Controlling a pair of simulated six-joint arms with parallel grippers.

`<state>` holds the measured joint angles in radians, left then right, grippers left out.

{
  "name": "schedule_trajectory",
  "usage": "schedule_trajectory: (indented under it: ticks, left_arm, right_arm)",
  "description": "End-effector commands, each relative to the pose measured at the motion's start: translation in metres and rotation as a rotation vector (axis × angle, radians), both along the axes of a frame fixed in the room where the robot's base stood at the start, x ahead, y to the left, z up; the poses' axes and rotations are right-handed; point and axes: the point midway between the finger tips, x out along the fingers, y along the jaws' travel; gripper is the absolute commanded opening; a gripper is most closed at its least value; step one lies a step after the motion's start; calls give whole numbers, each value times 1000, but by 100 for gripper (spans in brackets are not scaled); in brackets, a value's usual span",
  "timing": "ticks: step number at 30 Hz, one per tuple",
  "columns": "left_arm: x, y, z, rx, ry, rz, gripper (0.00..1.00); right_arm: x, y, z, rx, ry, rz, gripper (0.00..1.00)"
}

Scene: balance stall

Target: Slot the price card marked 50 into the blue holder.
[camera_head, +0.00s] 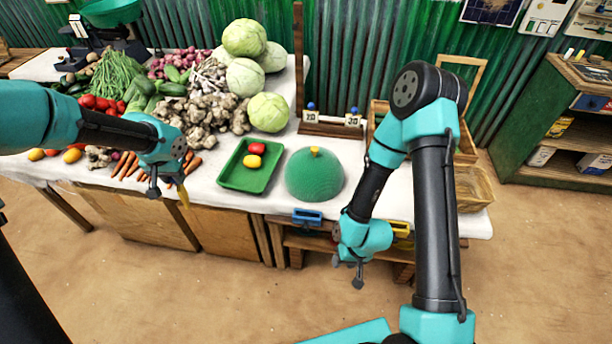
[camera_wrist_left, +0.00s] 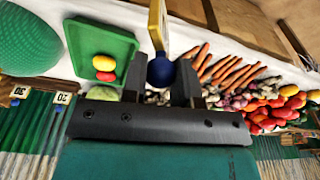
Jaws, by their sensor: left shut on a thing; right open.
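My left gripper (camera_head: 166,190) is above the table's front left, shut on a price card (camera_head: 184,196). In the left wrist view, the card's blue knob (camera_wrist_left: 161,71) sits between the fingers (camera_wrist_left: 178,85) and its yellow-edged plate (camera_wrist_left: 158,25) extends beyond; no number is readable. The blue holder (camera_head: 307,217) is on the table's front edge, well right of the left gripper, and looks empty. My right gripper (camera_head: 347,274) is open and empty in front of the table, right of and below the blue holder.
Two cards marked 20 (camera_head: 311,116) and 30 (camera_head: 353,119) stand on a wooden rack (camera_head: 332,130). A green tray (camera_head: 232,178) and green dome (camera_head: 315,175) lie behind the blue holder. A yellow holder (camera_head: 403,230) is partly hidden by my right arm. Carrots (camera_head: 127,166) lie near the left gripper.

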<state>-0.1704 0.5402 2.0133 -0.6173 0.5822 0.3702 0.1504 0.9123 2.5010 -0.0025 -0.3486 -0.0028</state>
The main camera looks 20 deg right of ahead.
Motion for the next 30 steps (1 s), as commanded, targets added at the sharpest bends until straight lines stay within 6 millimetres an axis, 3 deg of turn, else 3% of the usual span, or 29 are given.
schedule_trajectory:
  ticks: [5, 11, 22, 30]
  left_arm:
    - [3, -21, -2, 1, 0, 49, 0]
    - [8, -75, -6, 2, 0, 189, 0]
    - [-2, -209, -19, 3, -1, 561, 0]
    - [-34, -315, -34, 5, 0, 874, 0]
  right_arm:
    - [0, 0, 0, 0, 0, 0, 43]
    - [0, 0, 0, 0, 0, 0, 43]
    - [0, 0, 0, 0, 0, 0, 43]
    - [0, 0, 0, 0, 0, 0, 43]
